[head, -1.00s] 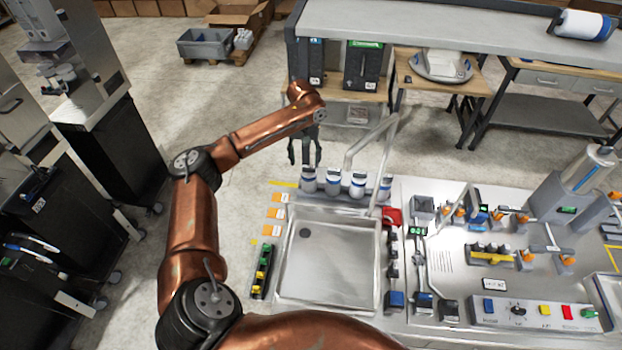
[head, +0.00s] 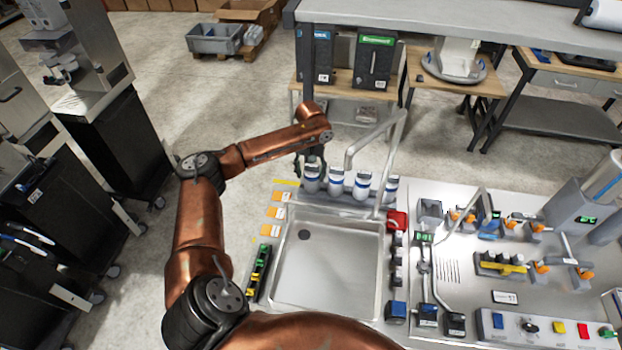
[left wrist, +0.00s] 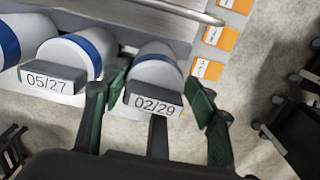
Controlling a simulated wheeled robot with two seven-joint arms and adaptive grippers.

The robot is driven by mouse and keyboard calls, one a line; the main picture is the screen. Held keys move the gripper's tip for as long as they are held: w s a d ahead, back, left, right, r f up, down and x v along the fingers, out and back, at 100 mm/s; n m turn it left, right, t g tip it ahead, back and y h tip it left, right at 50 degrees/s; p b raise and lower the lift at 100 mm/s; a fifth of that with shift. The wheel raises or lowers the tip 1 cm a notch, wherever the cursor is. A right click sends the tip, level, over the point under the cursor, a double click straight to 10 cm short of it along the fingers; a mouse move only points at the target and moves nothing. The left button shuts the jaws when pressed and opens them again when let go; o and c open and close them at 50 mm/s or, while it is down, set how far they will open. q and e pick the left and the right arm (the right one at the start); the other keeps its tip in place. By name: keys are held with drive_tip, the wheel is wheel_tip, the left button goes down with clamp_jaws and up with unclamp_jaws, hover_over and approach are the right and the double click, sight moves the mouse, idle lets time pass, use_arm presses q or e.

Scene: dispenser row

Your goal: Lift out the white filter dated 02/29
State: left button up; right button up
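The white filter dated 02/29 (left wrist: 157,72) has a blue band and a grey tag with its date; it stands upright at the left end of the row in the head view (head: 312,182). My left gripper (left wrist: 160,88) is open, with one green-padded finger on each side of this filter. A gap shows on the right side; contact on the left side cannot be told. In the head view the left gripper (head: 310,164) is at the filter's top. The neighbouring filter dated 05/27 (left wrist: 85,55) is close beside the left-hand finger. My right gripper is not in view.
Other white filters (head: 361,186) continue the row to the right, behind a steel sink (head: 326,262). A bent metal pipe (head: 378,138) rises near them. Orange-and-white labels (head: 274,213) lie left of the sink. Open floor lies behind and left of the row.

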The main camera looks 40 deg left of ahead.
use_arm(q)
drive_tip(key=shift+f, duration=0.75)
drive_tip(key=shift+c, duration=0.3)
drive_tip(key=c, duration=1.1)
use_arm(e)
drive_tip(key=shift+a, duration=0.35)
use_arm(q)
drive_tip(key=shift+w+r, duration=0.1)
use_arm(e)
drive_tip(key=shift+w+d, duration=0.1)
